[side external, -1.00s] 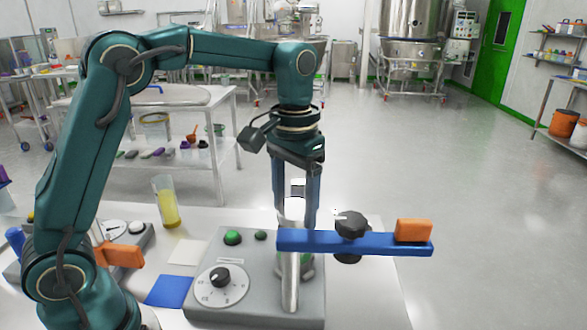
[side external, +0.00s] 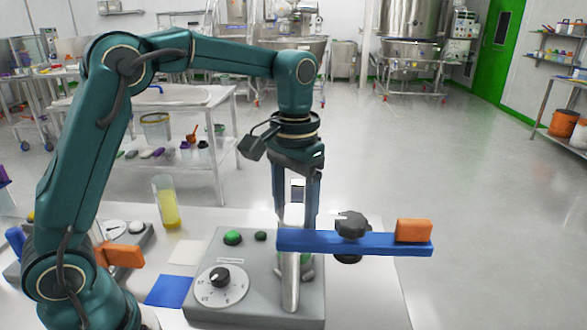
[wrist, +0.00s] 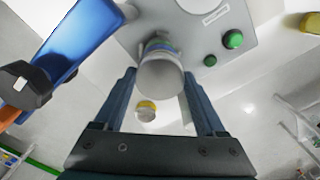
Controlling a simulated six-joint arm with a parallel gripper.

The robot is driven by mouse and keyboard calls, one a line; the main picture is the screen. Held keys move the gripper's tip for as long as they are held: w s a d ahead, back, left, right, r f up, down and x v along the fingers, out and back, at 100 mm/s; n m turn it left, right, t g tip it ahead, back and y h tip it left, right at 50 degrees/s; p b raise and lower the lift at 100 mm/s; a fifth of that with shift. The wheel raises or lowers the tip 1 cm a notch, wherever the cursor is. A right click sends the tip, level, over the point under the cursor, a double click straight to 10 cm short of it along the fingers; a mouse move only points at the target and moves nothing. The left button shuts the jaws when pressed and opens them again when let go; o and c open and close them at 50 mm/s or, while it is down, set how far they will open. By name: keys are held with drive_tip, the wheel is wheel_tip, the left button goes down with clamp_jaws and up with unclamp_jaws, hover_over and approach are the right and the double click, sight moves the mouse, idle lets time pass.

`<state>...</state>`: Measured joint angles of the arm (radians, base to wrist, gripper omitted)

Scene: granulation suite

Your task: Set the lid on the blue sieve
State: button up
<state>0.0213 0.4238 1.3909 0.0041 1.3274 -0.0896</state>
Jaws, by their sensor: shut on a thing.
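My gripper (wrist: 159,85) points down over the grey machine and is shut on a pale grey round piece (wrist: 162,80), which looks like the lid. Between the fingertips in the side view (side external: 296,222), the held piece is pale and hard to make out. In the wrist view a thin blue band, likely the blue sieve (wrist: 160,46), shows just beyond the lid. The lid hides most of it, and I cannot tell whether they touch. In the side view the blue bar and metal post hide most of what stands under my gripper.
A blue bar (side external: 380,243) with a black knob (side external: 350,224) and an orange end block (side external: 414,230) sits close by my fingers. The grey machine (side external: 205,307) has a dial and green buttons. A cylinder of yellow liquid (side external: 169,217) and a blue square (side external: 169,291) are to the left.

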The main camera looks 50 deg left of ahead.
sight(294, 213)
drive_tip(key=shift+f, duration=0.4)
idle(0.8)
drive_tip(key=o, duration=1.4)
drive_tip(key=shift+r, duration=4)
